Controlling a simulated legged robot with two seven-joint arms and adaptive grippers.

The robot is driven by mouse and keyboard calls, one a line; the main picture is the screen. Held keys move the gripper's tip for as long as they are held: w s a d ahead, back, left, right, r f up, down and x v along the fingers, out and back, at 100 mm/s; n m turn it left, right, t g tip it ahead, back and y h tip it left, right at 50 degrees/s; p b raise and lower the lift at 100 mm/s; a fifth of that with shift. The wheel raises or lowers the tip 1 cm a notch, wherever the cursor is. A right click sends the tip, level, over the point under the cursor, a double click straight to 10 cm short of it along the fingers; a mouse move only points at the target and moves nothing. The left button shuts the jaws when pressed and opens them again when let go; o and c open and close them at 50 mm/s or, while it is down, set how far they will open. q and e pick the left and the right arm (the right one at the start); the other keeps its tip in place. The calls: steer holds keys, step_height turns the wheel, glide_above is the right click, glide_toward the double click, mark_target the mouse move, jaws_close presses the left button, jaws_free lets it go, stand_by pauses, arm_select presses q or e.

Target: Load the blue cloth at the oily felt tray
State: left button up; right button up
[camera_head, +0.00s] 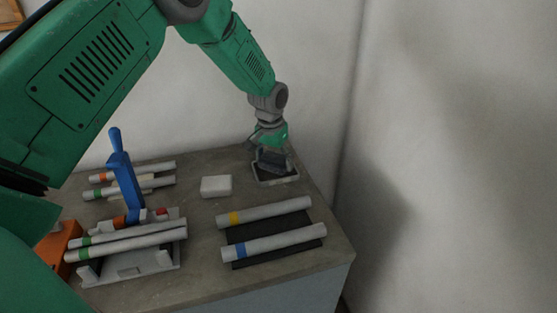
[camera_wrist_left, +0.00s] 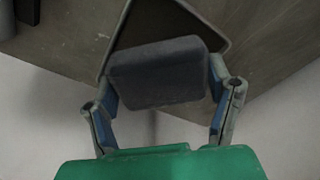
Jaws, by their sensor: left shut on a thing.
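My left gripper (camera_head: 272,160) is at the back right of the table, over the felt tray (camera_head: 261,181), a shallow tray with a pale rim and dark inside. The gripper is shut on a dark blue-grey cloth pad (camera_wrist_left: 158,72), which spans between both fingers in the left wrist view. In that view the tray's rim (camera_wrist_left: 226,42) shows just beyond the cloth. I cannot tell whether the cloth touches the felt. My right gripper is in neither view.
A white block (camera_head: 216,186) lies left of the tray. Two tubes with yellow and blue bands lie on a black mat (camera_head: 276,236) in front. A grey jig (camera_head: 132,267) with a blue lever (camera_head: 124,172) and more tubes stands at left. Walls stand behind.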

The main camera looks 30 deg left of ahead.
arm_select(q)
steer(key=shift+a+f, duration=0.15)
steer(key=shift+a, duration=0.25)
steer(key=shift+d, duration=0.5)
steer(key=shift+d+r, duration=0.25)
steer(key=shift+d, duration=0.15)
steer(key=shift+a+f, duration=0.3)
steer(key=shift+a, duration=0.5)
steer(key=shift+d+r, duration=0.2)
steer(key=shift+d, duration=0.45)
steer(key=shift+a+f+p, duration=0.2)
steer(key=shift+a+p, duration=0.2)
steer(key=shift+a, duration=0.1)
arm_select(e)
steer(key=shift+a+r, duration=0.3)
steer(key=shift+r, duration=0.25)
arm_select(q)
steer(key=shift+d, duration=0.4)
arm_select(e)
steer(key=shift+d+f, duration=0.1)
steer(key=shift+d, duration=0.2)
arm_select(q)
steer(key=shift+a, duration=0.25)
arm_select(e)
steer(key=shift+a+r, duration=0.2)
